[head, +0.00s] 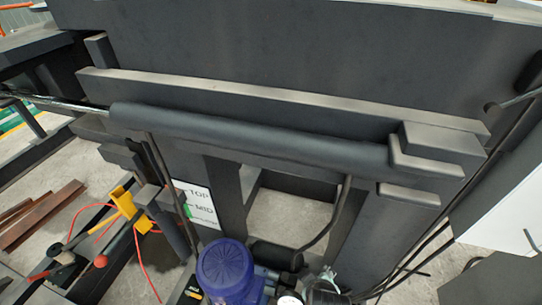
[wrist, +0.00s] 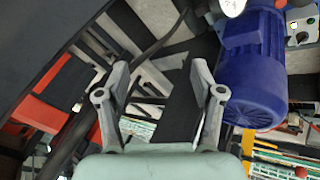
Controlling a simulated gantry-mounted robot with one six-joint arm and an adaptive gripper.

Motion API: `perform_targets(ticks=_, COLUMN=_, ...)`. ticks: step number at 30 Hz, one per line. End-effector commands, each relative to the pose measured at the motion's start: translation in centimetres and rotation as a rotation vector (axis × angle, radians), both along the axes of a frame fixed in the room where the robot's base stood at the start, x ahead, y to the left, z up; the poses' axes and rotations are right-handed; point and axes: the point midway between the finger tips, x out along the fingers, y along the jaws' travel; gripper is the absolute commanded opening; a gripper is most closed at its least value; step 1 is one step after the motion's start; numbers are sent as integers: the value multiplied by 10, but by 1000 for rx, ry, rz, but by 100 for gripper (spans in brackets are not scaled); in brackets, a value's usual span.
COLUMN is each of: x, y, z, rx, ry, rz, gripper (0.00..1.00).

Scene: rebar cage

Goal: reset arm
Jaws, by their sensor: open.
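My gripper (wrist: 159,68) shows in the wrist view, its two grey fingers spread apart. Nothing is held between them; a dark bar or beam shows behind the gap, at a distance I cannot tell. I cannot make out the gripper in the head view. No other object is named by the task.
A blue motor (wrist: 253,68) is right of the gripper in the wrist view; a blue motor (head: 226,270) also shows low in the head view. A long dark cylinder (head: 250,136) crosses dark beams. A yellow part (head: 125,206), red hoses and rusty bars (head: 42,215) lie left.

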Motion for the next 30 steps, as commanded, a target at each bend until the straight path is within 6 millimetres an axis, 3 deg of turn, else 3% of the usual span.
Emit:
perform_targets(ticks=1, x=3, y=18, z=65, rx=34, ry=-80, rz=-45, gripper=67)
perform_targets(ticks=6, x=-1, y=76, z=207, rx=244, ry=-357, rz=-221, gripper=67)
perform_targets(ticks=9, x=-12, y=104, z=274, rx=388, ry=-480, rz=-292, gripper=67)
perform_targets(ticks=12, x=-23, y=123, z=318, rx=505, ry=-561, rz=-339, gripper=67)
perform_targets(ticks=15, x=-31, y=132, z=339, rx=575, ry=-599, rz=-363, gripper=67)
perform_targets(ticks=17, x=-33, y=134, z=343, rx=594, ry=-609, rz=-370, gripper=67)
perform_targets(ticks=30, x=-33, y=134, z=341, rx=598, ry=-610, rz=-373, gripper=67)
